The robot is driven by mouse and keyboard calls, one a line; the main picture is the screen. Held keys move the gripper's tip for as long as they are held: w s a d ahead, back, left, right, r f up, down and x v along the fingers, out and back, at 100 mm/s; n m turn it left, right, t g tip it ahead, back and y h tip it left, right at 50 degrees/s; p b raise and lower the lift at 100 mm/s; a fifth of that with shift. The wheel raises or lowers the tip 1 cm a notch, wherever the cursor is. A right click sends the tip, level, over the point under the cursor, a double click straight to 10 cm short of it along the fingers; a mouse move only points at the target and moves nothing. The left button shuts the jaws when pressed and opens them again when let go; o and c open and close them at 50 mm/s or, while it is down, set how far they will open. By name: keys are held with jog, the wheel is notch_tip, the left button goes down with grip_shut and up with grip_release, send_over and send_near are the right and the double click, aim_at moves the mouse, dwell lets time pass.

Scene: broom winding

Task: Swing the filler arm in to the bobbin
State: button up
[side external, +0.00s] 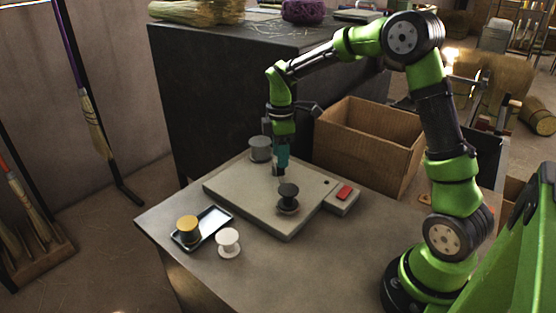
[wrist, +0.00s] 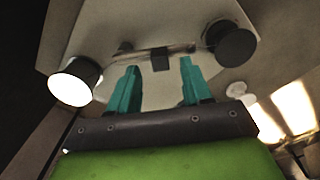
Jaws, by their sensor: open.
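A grey winder plate (side external: 240,190) lies on the table. A grey spool (side external: 260,149) stands at its back, and a dark bobbin (side external: 288,198) stands near its front edge. My gripper (side external: 279,173) points down over the plate between them, its fingertips largely unclear there. In the wrist view my gripper (wrist: 158,72) is open, its two teal fingers apart. A thin bar, likely the filler arm (wrist: 182,48), crosses beyond the fingertips, with a small dark block (wrist: 160,61) on it between them. I cannot tell whether a finger touches it. A cylinder shows on each side of the fingers.
A small box with a red button (side external: 344,192) adjoins the plate's right side. A tray (side external: 214,225) holds a yellow-topped spool (side external: 187,229), with a white spool (side external: 228,242) beside it. A cardboard box (side external: 365,150) stands behind right. The front table (side external: 290,275) is clear.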

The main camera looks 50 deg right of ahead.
aim_at(281, 176)
notch_tip(281, 176, up, 14)
dwell(0.3)
jog(key=s+a+m+t+y, duration=0.1)
jog(key=s+a+m+t, duration=0.2)
jog(key=s, duration=0.7)
jog(key=s+a+f+m+t+y, duration=0.1)
jog(key=s+a+m+t, duration=0.3)
jog(key=s+a+m, duration=0.4)
jog(key=s+m, duration=0.1)
jog(key=m, duration=0.2)
jog(key=shift+s+a+f, duration=0.15)
jog(key=shift+s+a, duration=0.1)
jog(key=shift+s, duration=0.1)
